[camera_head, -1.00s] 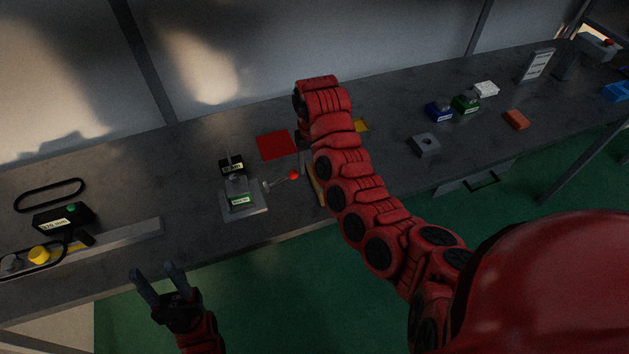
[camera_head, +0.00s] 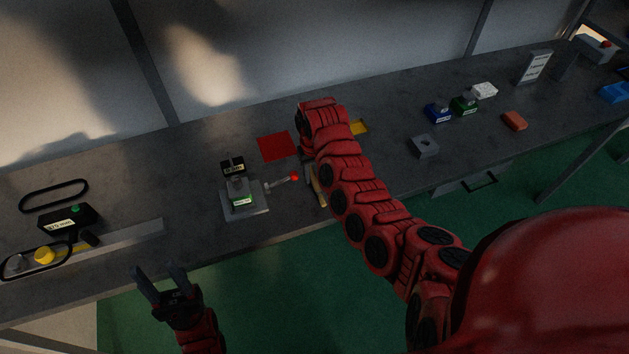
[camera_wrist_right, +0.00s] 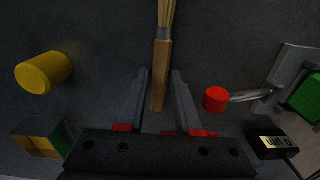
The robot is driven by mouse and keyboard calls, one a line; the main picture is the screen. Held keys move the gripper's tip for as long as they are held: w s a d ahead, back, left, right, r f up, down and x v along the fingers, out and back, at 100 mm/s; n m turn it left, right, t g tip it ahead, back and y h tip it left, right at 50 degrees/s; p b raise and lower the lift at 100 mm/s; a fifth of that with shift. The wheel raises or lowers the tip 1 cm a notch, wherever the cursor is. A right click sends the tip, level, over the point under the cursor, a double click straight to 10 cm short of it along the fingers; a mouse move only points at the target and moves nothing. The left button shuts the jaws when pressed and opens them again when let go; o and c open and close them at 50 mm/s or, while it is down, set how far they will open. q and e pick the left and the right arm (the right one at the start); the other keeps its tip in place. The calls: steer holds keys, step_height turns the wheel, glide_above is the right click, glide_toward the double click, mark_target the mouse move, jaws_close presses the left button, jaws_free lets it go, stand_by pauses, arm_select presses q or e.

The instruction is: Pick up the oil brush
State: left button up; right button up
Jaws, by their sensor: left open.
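The oil brush (camera_wrist_right: 162,70) shows in the right wrist view with a light wooden handle, a grey ferrule and pale bristles at the top edge. My right gripper (camera_wrist_right: 160,74) is open, with one finger on each side of the handle and gaps between. In the head view, only a thin tan strip of the brush (camera_head: 317,187) shows beside my right arm, which hides my right gripper there. My left gripper (camera_head: 161,272) is open and empty, in front of the bench's front edge.
A press with a red-tipped lever (camera_head: 294,178) stands left of the brush; its red knob (camera_wrist_right: 216,99) is close to my right finger. A yellow cylinder (camera_wrist_right: 44,72) lies on the other side. A red mat (camera_head: 277,146) lies behind. Several blocks stand on the bench (camera_head: 390,103) further right.

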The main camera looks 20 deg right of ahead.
mark_target(314, 177)
jaws_close()
steer(key=shift+r, duration=0.15)
steer(key=shift+w+r+b, duration=0.1)
steer(key=shift+r+b, duration=0.35)
steer(key=shift+r, duration=0.15)
step_height(314, 177, up, 3)
steer(key=shift+b, duration=0.6)
step_height(314, 177, up, 6)
steer(key=shift+f+p, duration=0.2)
steer(key=shift+p, duration=0.3)
